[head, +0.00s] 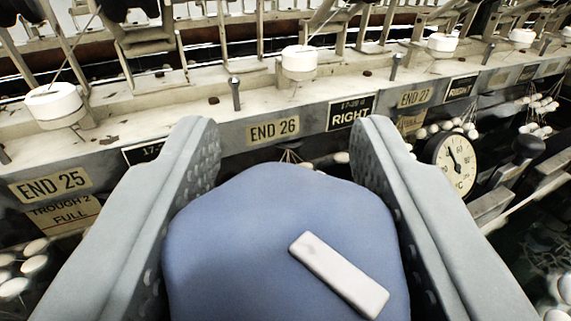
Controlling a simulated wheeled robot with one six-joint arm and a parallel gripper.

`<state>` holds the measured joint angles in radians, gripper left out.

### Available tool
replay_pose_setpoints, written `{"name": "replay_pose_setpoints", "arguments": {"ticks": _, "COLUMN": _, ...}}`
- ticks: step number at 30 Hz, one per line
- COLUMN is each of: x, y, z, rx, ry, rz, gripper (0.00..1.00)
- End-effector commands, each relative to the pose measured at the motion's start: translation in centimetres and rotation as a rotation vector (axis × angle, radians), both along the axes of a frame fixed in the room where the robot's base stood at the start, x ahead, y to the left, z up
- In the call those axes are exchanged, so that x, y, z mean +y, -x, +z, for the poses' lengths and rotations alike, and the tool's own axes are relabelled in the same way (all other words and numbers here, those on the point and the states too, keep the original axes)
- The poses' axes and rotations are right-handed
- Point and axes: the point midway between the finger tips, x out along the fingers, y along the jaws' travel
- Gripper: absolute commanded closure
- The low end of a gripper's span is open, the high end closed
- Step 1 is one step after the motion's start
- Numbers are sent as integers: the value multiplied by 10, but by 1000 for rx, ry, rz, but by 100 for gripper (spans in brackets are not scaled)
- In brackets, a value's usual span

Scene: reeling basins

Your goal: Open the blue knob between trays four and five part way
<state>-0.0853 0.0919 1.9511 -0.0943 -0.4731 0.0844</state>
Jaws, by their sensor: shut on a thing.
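The blue knob (250,240) fills the lower middle of the head view, close to the camera. It has a rounded top with a raised white bar (340,274) that slants down to the right. My gripper (285,150) is shut on the knob, with one grey ridged finger on each side of it. The knob's lower part and whatever it is mounted on are hidden. No tray numbers can be read around it.
A ledge behind carries white round caps (299,62) and upright pegs (235,93). Its front bears plates, END 25 (50,183) and END 26 (273,131) among them. A dial gauge (454,165) stands right, near white cocoons (34,265) in dark basins on both sides.

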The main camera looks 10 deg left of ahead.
Motion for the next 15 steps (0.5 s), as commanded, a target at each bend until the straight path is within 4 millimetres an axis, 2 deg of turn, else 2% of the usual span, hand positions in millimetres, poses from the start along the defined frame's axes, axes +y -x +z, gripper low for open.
{"name": "replay_pose_setpoints", "arguments": {"ticks": 15, "x": 2, "y": 1, "z": 0, "rx": 1, "ry": 2, "rz": 204, "gripper": 82}}
